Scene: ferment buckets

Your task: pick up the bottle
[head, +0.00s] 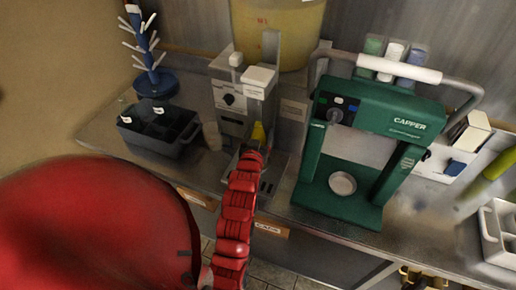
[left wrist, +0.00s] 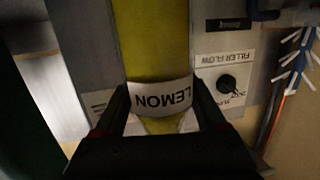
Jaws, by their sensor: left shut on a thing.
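The bottle (left wrist: 155,45) is yellow with a white band reading LEMON, which appears upside down in the left wrist view. My left gripper (left wrist: 160,98) is shut on it, with one dark finger on each side of the band. In the head view a small yellow part of the bottle (head: 258,132) shows just beyond the end of my red left arm, in front of the grey filler (head: 232,98). The arm hides the rest of the bottle and the gripper there. I cannot tell whether the bottle touches the surface below.
A green capper (head: 385,112) stands right of the filler. A black divided crate (head: 158,133) and a blue drying rack (head: 150,55) are at left. A large yellow bucket (head: 278,28) is behind. A white crate (head: 498,228) sits at the right edge.

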